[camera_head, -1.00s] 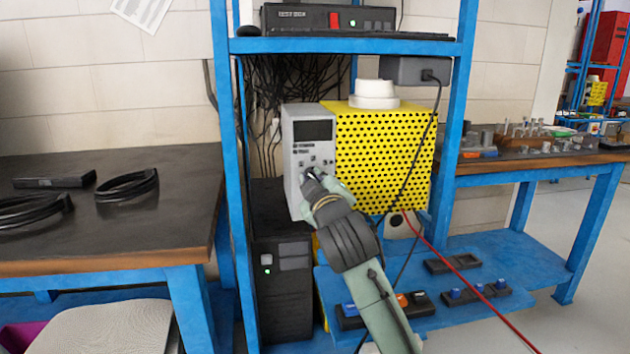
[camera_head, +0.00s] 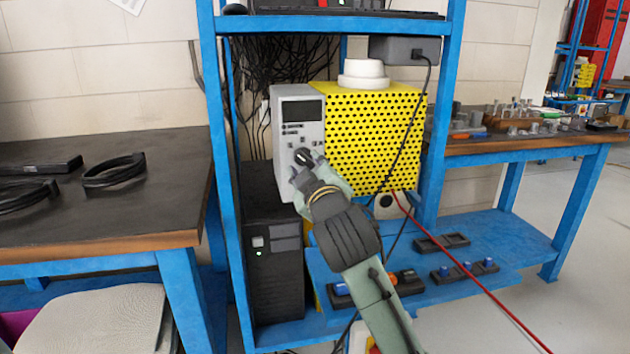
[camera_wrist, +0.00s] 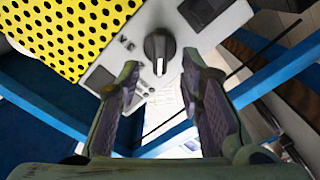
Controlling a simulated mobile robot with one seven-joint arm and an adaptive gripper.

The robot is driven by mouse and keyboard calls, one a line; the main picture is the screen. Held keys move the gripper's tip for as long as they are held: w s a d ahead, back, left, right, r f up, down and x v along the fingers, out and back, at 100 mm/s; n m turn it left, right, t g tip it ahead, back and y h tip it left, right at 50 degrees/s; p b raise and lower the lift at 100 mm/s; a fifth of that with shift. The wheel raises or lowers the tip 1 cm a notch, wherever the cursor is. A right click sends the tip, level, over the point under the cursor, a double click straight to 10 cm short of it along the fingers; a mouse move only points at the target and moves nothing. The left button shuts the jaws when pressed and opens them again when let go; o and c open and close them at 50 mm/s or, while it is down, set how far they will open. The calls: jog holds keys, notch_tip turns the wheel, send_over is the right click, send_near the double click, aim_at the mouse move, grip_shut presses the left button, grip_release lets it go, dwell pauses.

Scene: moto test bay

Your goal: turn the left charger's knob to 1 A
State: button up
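The light grey charger (camera_head: 298,118), with a dark display at its top, stands on the blue rack's shelf against a yellow perforated box. Its black knob (camera_head: 304,156) is on the front panel below the display. In the wrist view the knob (camera_wrist: 157,46) has a raised grip bar and sits just beyond the fingertips, roughly centred between them. My gripper (camera_wrist: 160,66) is open, with an empty gap between its two fingers. In the head view my gripper (camera_head: 307,168) is just in front of and below the knob. The knob's setting and scale markings are too small to read.
The yellow perforated box (camera_head: 375,140) stands close on the charger's right, with a white round part (camera_head: 363,74) on top. A black cable (camera_head: 408,130) and a red cable (camera_head: 455,262) hang near my arm. Blue rack posts (camera_head: 222,150) flank the space.

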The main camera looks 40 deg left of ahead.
jog(key=v, duration=0.8)
jog(key=shift+a, duration=0.15)
